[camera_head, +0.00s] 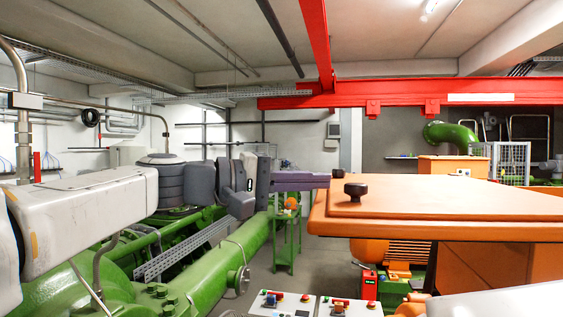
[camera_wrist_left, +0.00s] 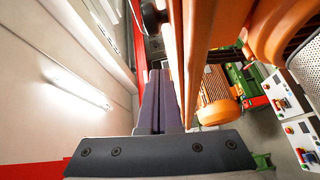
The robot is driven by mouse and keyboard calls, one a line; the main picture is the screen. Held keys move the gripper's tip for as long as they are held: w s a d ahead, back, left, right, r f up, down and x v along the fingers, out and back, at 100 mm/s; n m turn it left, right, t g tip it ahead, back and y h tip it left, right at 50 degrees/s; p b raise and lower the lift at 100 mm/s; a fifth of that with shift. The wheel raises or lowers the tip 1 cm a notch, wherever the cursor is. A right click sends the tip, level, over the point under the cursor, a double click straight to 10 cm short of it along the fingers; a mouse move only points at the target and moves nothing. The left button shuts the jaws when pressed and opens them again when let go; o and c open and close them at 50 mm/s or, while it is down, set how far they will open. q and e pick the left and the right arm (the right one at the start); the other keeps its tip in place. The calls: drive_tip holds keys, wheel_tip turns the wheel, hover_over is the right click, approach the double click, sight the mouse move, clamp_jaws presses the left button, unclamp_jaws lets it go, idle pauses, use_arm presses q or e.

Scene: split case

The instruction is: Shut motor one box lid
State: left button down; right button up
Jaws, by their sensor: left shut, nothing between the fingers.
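The orange lid (camera_head: 450,198) of the motor box spreads across the right of the head view as a broad, nearly level panel. A black knob (camera_head: 355,190) stands near its left end. The orange box body (camera_head: 490,264) shows below it. My left gripper (camera_head: 328,180) reaches in from the left with its purple fingers shut and empty. Its tips are at the lid's left edge, near the knob; I cannot tell whether they touch it. In the left wrist view the shut fingers (camera_wrist_left: 160,80) lie alongside the lid's orange edge (camera_wrist_left: 178,50). My right gripper is not in view.
White control panels with buttons (camera_head: 310,305) stand low in front. An orange motor (camera_head: 395,250) sits below the lid. A green stand (camera_head: 285,235) is behind my left gripper. A red beam (camera_head: 400,92) crosses overhead. Open floor shows between the stand and the motor.

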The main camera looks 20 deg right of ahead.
sight(326, 205)
use_arm(q)
drive_tip(key=shift+s+p, duration=0.3)
drive_tip(key=shift+s, duration=0.9)
drive_tip(key=shift+s+f, duration=0.2)
drive_tip(key=shift+s, duration=0.3)
